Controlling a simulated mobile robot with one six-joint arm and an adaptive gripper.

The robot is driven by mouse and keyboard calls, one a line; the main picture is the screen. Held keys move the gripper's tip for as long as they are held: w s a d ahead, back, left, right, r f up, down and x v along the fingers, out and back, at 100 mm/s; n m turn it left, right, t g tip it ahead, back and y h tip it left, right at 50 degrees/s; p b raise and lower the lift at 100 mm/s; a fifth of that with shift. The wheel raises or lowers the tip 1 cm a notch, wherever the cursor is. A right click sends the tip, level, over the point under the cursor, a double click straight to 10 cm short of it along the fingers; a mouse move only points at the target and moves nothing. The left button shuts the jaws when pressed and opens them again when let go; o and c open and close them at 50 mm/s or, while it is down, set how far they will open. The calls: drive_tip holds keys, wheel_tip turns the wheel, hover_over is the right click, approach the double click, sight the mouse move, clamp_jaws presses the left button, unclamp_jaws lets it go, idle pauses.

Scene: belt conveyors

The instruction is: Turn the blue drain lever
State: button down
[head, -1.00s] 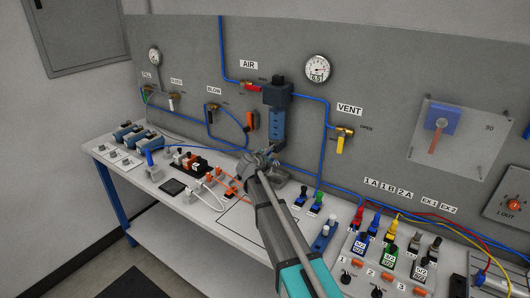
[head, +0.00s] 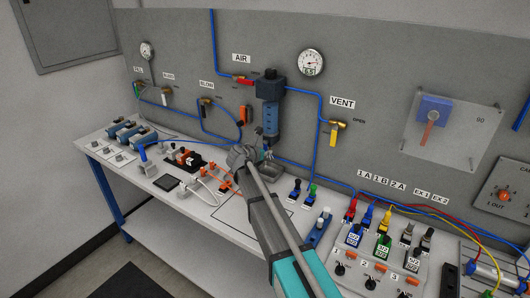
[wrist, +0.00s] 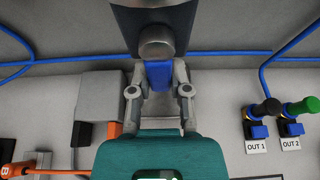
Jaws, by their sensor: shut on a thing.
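The blue drain lever (wrist: 158,75) hangs under a round grey knob at the bottom of the filter unit, upper middle of the wrist view. My gripper (wrist: 159,80) has one finger on each side of the lever and is shut on it. In the head view my gripper (head: 266,153) is just below the blue filter bowl (head: 270,122). The lever is too small and covered there to make out clearly. A grey tray (head: 270,172) lies on the bench under the bowl.
The wall panel with blue tubes stands close behind. The yellow vent valve (head: 337,132) is to the right. Black and green plugs (wrist: 303,108) stand right of my gripper. A grey block (wrist: 100,98) and orange cable lie to its left.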

drive_tip(key=c, duration=0.6)
unclamp_jaws()
drive_tip(key=shift+o, duration=0.2)
drive_tip(key=shift+a, duration=0.1)
